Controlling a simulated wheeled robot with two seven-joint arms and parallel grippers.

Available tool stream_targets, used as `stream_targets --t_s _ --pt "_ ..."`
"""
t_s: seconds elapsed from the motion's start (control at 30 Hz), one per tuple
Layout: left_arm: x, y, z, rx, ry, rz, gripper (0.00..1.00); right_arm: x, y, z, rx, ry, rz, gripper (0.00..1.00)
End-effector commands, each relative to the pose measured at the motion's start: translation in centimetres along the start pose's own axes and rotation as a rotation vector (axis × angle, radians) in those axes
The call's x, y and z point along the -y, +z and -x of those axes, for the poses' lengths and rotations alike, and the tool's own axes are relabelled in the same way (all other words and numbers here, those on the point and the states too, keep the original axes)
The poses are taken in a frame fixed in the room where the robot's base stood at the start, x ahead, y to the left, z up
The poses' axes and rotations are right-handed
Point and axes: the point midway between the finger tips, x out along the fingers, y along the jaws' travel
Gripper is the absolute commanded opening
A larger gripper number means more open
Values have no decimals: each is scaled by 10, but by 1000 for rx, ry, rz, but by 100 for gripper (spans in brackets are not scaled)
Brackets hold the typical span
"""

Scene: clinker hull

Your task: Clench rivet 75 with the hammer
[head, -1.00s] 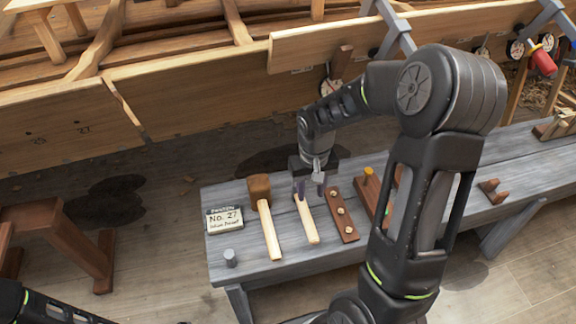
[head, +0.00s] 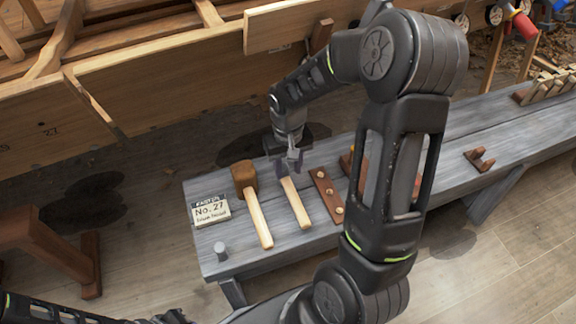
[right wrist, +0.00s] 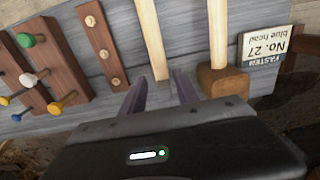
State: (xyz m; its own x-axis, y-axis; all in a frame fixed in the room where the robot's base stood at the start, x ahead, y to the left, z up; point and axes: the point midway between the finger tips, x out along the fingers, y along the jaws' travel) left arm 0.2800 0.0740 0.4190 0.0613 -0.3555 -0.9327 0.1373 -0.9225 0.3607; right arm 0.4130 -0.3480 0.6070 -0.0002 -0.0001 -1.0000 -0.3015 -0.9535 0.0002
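A tool with a pale wooden handle (head: 296,203) lies on the grey bench (head: 275,262); its head end is hidden by my right gripper, probably the hammer. My right gripper (head: 289,166) is just above that end. In the right wrist view its fingers (right wrist: 160,92) are spread, with the handle (right wrist: 155,45) between them; contact cannot be told. A mallet with a brown block head (head: 243,175) lies left of it. A card (head: 210,210) reads "No. 27 blue head". Number 27 shows on the hull plank (head: 170,95); no 75 is seen. Only my left arm shows at bottom left.
A dark strip with pale discs (head: 327,196) lies right of the handle. A rack (right wrist: 45,75) holds colour-headed pegs, blue among them. A small grey cylinder (head: 220,250) stands at the bench's front left. A brown trestle (head: 40,240) stands left. The hull rises behind the bench.

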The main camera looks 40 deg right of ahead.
Motion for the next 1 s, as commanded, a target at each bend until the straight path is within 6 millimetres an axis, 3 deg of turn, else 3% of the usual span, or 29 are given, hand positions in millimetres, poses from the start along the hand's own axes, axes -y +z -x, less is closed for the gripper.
stream_targets --t_s 0.2,0.5,1.0 --pt "10 0 -27 0 0 2 0 0 0 -34 1 0 0 37" --pt "19 0 -48 0 0 5 0 0 0 -64 1 0 0 37" --pt "20 0 -52 0 0 5 0 0 0 -71 0 0 0 37"
